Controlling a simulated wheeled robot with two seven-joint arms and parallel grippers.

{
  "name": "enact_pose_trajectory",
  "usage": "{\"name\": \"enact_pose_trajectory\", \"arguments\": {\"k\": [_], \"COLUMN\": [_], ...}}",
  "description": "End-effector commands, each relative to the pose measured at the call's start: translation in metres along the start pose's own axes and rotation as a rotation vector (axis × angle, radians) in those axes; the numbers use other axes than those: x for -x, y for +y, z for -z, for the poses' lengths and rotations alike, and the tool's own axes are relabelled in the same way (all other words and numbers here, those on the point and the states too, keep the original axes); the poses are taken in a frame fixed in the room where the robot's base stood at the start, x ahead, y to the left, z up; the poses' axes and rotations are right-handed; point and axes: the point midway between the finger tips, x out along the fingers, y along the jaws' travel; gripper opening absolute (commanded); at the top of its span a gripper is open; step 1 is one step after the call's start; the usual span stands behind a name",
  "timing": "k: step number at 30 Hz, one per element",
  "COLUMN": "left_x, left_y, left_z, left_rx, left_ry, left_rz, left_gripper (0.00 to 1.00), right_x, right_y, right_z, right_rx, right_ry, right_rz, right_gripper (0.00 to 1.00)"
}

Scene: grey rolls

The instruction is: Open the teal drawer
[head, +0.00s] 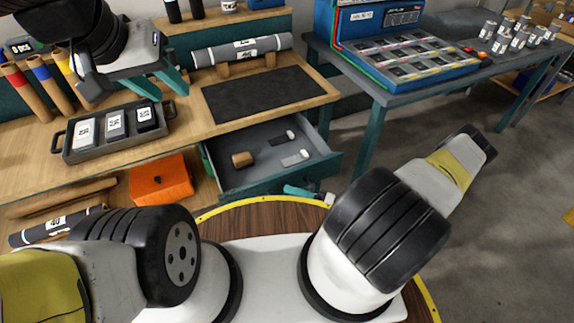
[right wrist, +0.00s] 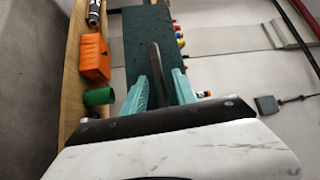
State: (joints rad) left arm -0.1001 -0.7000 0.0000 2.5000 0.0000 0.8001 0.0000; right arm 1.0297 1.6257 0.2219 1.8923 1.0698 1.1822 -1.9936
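The teal drawer (head: 262,187) under the wooden bench is pulled out, its grey inside showing in the head view. It holds a brown cylinder (head: 243,160) and two small grey pieces with white ends. In the right wrist view the dark teal drawer front (right wrist: 135,30) faces my right gripper (right wrist: 160,74). A grey handle bar (right wrist: 157,62) runs between its teal fingers, with gaps seen on both sides. In the head view, most of the right gripper is hidden; a light teal part shows by the drawer front. My left gripper (head: 170,93) is open and empty above the bench.
A tray (head: 70,150) with several labelled blocks and a dark mat (head: 268,96) lie on the bench. An orange box (head: 160,180) stands left of the drawer. A blue case (head: 400,50) sits on the teal-legged table at right.

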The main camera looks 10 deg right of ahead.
Motion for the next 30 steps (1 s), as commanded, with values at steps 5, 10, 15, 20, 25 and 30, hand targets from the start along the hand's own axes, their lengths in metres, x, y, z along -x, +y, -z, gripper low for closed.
{"name": "enact_pose_trajectory", "arguments": {"k": [5, 10, 15, 20, 25, 30], "left_x": [0.0, 0.0, 0.0, 0.0, 0.0, 0.0], "left_y": [0.0, 0.0, 0.0, 0.0, 0.0, 0.0], "left_z": [0.0, 0.0, 0.0, 0.0, 0.0, 0.0], "left_rx": [0.0, 0.0, 0.0, 0.0, 0.0, 0.0], "left_ry": [0.0, 0.0, 0.0, 0.0, 0.0, 0.0], "left_rz": [0.0, 0.0, 0.0, 0.0, 0.0, 0.0], "left_gripper": [0.36, 0.36, 0.36, 0.36, 0.36, 0.36], "right_x": [0.025, 0.055, 0.073, 0.077, 0.076, 0.076], "right_y": [0.001, 0.001, 0.001, 0.0, 0.0, 0.0], "right_z": [0.001, 0.001, 0.001, 0.001, 0.0, 0.0], "right_rx": [0.001, 0.001, 0.001, 0.001, 0.0, 0.0], "right_ry": [0.004, 0.003, 0.003, 0.001, 0.001, 0.001], "right_rz": [-0.004, -0.004, -0.003, -0.002, -0.002, -0.002], "right_gripper": [0.34, 0.34, 0.34, 0.34, 0.34, 0.34]}}
